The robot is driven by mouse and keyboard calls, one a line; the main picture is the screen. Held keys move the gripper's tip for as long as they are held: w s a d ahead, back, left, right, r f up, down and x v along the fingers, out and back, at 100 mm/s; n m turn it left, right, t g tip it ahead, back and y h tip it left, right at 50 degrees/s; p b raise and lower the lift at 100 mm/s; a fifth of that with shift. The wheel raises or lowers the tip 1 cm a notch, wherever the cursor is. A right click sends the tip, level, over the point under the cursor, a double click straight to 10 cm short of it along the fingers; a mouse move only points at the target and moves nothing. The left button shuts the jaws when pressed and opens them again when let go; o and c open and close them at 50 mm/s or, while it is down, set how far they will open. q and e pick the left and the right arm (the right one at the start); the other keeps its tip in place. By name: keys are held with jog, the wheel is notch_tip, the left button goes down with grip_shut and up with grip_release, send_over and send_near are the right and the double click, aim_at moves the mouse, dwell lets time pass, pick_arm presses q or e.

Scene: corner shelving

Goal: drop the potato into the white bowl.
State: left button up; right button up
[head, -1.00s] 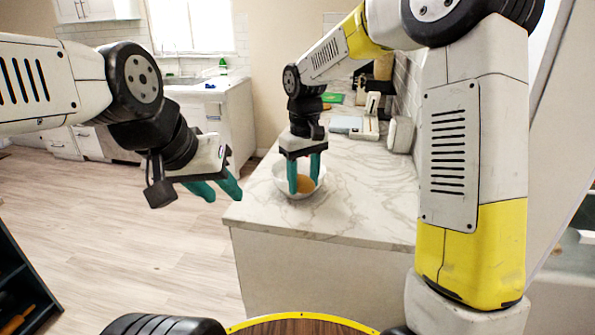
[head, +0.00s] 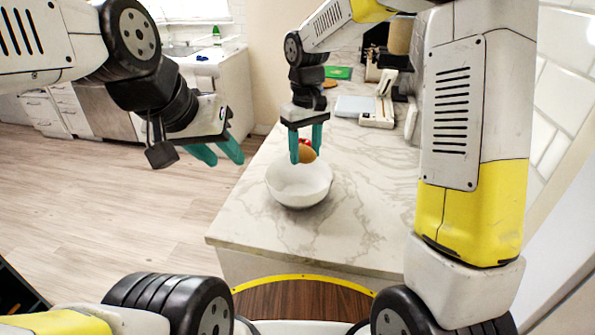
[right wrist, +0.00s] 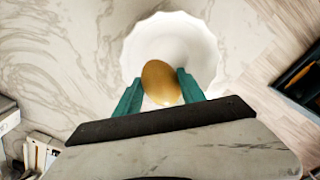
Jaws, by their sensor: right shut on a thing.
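The brown potato (head: 305,154) is between the teal fingers of my right gripper (head: 306,158), which is shut on it. In the head view they appear over the far rim of the white bowl (head: 299,192), which stands on the marble counter and looks empty. In the right wrist view the potato (right wrist: 160,83) overlaps the near edge of the scalloped bowl (right wrist: 185,45). My left gripper (head: 222,157) is open and empty, held over the floor left of the counter.
The marble counter (head: 345,215) has free room around the bowl. A small red thing (head: 305,142) shows behind the potato, partly hidden. White boxes (head: 378,113) and a green item (head: 338,72) lie farther back on the counter.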

jog(key=shift+f, duration=2.2)
jog(key=o, duration=1.5)
jog(key=shift+o, duration=0.2)
